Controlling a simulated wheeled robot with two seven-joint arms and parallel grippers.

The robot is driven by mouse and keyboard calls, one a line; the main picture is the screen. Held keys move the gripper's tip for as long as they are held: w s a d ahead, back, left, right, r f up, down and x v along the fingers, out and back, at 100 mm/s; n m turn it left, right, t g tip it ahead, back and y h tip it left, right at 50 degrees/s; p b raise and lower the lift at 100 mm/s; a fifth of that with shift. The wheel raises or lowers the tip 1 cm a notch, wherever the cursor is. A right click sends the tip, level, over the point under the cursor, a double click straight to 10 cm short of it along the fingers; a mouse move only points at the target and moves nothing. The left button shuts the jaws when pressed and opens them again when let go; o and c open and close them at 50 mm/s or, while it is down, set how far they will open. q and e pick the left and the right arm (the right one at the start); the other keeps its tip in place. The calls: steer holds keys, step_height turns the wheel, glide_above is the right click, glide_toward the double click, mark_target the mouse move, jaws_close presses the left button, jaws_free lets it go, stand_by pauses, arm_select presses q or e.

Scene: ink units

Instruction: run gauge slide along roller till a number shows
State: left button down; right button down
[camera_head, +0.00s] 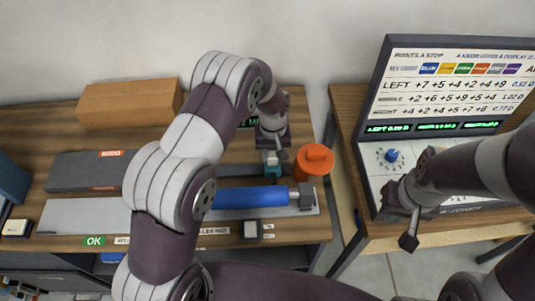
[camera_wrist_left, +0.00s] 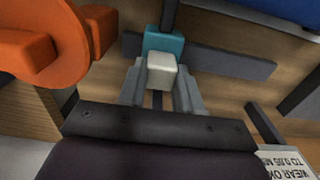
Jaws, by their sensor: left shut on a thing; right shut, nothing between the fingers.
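The blue roller (camera_head: 250,197) lies across the grey bench unit in the head view; its left part is hidden by my left arm. It also shows at the top right of the left wrist view (camera_wrist_left: 285,8). The gauge slide is a teal block (camera_wrist_left: 163,42) with a pale cube on it (camera_wrist_left: 162,72), beside a grey rail. My left gripper (camera_wrist_left: 160,88) is shut on the pale cube. In the head view this gripper (camera_head: 271,155) is behind the roller's right part. My right gripper (camera_head: 404,224) is shut and empty, by the console on the right.
An orange capped container (camera_head: 314,160) stands close to the right of my left gripper. The console (camera_head: 450,100) has green readouts, the left one apparently zero. A small green display (camera_head: 247,123) behind my left arm is mostly hidden. A cardboard box (camera_head: 128,105) is at the back left.

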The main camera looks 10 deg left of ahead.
arm_select(q)
steer(key=shift+w+d, duration=0.2)
steer(key=shift+d, duration=0.5)
steer(key=shift+w+d+r, duration=0.1)
steer(key=shift+w+d, duration=0.15)
steer(key=shift+d, duration=0.5)
steer(key=c, duration=0.9)
jaws_free()
steer(key=shift+c, duration=0.2)
steer(key=shift+o, duration=0.9)
steer(key=shift+d, duration=0.1)
steer(key=shift+s, duration=0.1)
